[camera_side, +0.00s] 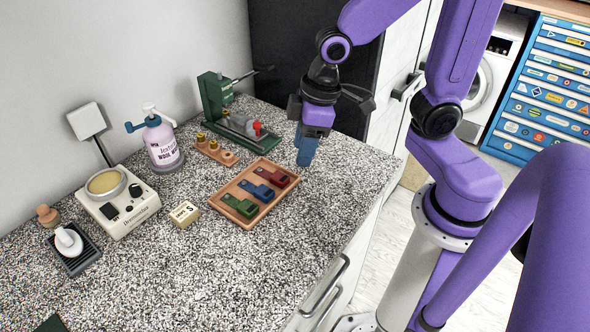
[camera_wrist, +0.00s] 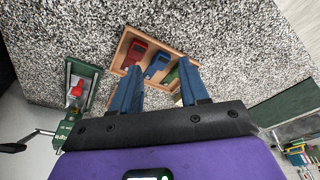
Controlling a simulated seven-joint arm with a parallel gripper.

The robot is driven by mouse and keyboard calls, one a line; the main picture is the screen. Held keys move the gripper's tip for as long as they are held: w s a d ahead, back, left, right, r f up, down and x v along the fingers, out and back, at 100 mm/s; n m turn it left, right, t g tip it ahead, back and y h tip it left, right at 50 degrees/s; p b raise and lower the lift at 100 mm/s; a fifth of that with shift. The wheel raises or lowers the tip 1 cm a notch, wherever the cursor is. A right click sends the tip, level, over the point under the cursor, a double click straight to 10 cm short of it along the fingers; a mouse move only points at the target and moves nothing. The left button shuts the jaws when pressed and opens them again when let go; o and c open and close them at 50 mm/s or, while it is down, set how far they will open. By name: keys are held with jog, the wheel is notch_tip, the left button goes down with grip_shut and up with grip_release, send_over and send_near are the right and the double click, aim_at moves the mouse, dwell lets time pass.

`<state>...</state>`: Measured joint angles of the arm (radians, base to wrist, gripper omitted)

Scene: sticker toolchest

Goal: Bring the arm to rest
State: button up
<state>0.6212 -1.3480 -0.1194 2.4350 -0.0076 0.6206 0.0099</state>
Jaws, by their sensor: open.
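My gripper (camera_side: 305,158) hangs above the speckled countertop, to the right of the wooden tray, with its blue fingers pointing down. In the wrist view the two blue fingers of my gripper (camera_wrist: 160,88) are spread apart with nothing held between them. My purple arm reaches in from the right in the side view.
A wooden tray (camera_side: 226,214) holds red, blue and green pieces. Behind it stand a green vise-like machine (camera_side: 213,97) and a wooden block with brass parts (camera_side: 215,152). A pump bottle (camera_side: 163,150), a melting pot unit (camera_side: 128,214) and a small box (camera_side: 185,215) stand left. The front counter (camera_side: 220,285) is clear.

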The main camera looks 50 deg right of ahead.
jog(key=s+d+n, duration=0.1)
jog(key=s+n, duration=0.1)
jog(key=s, duration=0.4)
jog(key=s+d+r+n+g+h, duration=0.1)
jog(key=s+d+n, duration=0.1)
jog(key=s, duration=0.5)
jog(key=shift+d+r+g, duration=0.15)
jog(key=shift+r+g, duration=0.15)
